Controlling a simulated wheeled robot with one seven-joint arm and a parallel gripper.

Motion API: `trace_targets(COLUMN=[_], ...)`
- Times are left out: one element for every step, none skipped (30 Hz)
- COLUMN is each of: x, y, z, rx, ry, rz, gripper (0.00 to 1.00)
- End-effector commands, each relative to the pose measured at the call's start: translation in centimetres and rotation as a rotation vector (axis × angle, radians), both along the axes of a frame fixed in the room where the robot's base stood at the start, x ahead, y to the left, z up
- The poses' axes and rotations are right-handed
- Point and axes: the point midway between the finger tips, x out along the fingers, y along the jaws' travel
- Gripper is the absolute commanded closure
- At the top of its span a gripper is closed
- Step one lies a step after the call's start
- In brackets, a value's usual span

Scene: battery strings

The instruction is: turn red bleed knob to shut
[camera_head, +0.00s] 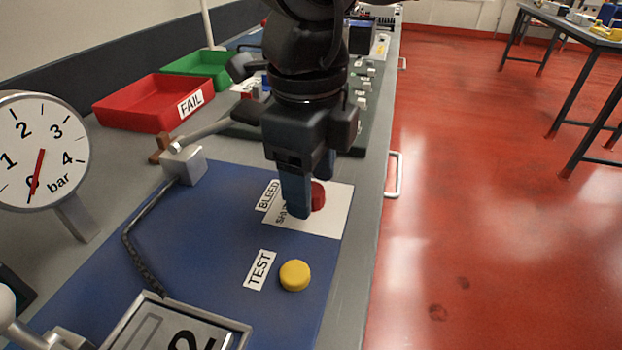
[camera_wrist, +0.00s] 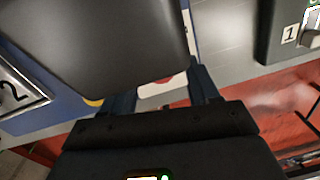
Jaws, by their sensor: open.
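The red bleed knob (camera_head: 318,196) stands on a white plate (camera_head: 335,215) on the blue panel, beside the labels BLEED (camera_head: 268,196) and SHUT, the latter partly covered by a finger. My gripper (camera_head: 312,196) points down at the knob, open, with one finger in front of it and the other behind it. In the wrist view a small part of the red knob (camera_wrist: 165,79) shows between the two spread fingers (camera_wrist: 162,95); a large dark shape hides the rest. I cannot tell whether the fingers touch the knob, or which way it is turned.
A yellow knob (camera_head: 295,275) labelled TEST (camera_head: 260,270) sits nearer on the blue panel (camera_head: 200,255). A bar gauge (camera_head: 42,150) stands left, its needle near 0. A red FAIL tray (camera_head: 150,103) and a green tray (camera_head: 205,68) lie behind. A bench-edge handle (camera_head: 394,175) is at right.

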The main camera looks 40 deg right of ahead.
Motion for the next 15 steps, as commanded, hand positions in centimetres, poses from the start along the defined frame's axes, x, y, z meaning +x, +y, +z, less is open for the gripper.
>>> trace_targets(x=[-0.02, -0.02, 0.0, 0.0, 0.0, 0.0, 0.0, 0.0, 0.0, 0.0, 0.0, 0.0, 0.0, 0.01, 0.0], y=[0.02, 0.01, 0.0, 0.0, -0.01, -0.01, -0.01, -0.01, -0.01, -0.01, -0.01, -0.01, -0.01, -0.02, -0.01], z=[-0.27, -0.37, -0.45, -0.48, -0.5, -0.5, -0.5, -0.49, -0.49, -0.48, -0.48, -0.48, -0.48, -0.47, -0.47], rx=[0.001, 0.001, 0.001, 0.0, 0.0, 0.0, 0.0, 0.0, 0.0, 0.0, 0.0, 0.0, 0.0, 0.0, 0.0], ry=[0.0, 0.0, 0.0, 0.0, 0.0, 0.0, 0.0, 0.0, 0.0, 0.0, 0.0, 0.0, 0.0, 0.0, 0.0], rz=[0.0, 0.0, 0.0, 0.0, 0.0, 0.0, 0.0, 0.0, 0.0, 0.0, 0.0, 0.0, 0.0, 0.0, 0.0], gripper=[0.4, 0.4, 0.4, 0.4, 0.4, 0.4, 0.4, 0.4, 0.4, 0.4, 0.43, 0.46, 0.49, 0.52, 0.56])
